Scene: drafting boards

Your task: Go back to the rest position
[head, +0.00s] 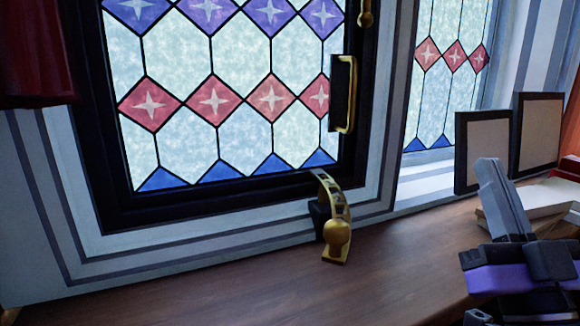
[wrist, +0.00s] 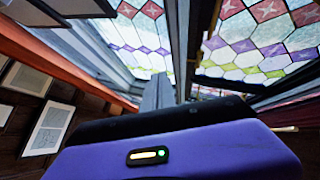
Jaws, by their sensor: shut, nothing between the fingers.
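My gripper (head: 488,165) is at the right of the head view, with its grey fingers together and pointing up, above the wooden sill. Its purple and dark body shows below the fingers. In the wrist view the grey fingers (wrist: 158,92) stand up past the purple housing, closed and holding nothing. The gripper is apart from the stained-glass window (head: 240,55), which is to its left in the head view.
A brass latch (head: 336,230) sits at the window's lower edge, and a brass handle (head: 346,95) is on its right frame. Two dark-framed panels (head: 483,150) (head: 538,133) stand behind my gripper. A red curtain (head: 32,55) hangs left. The wooden sill (head: 230,285) is mostly bare.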

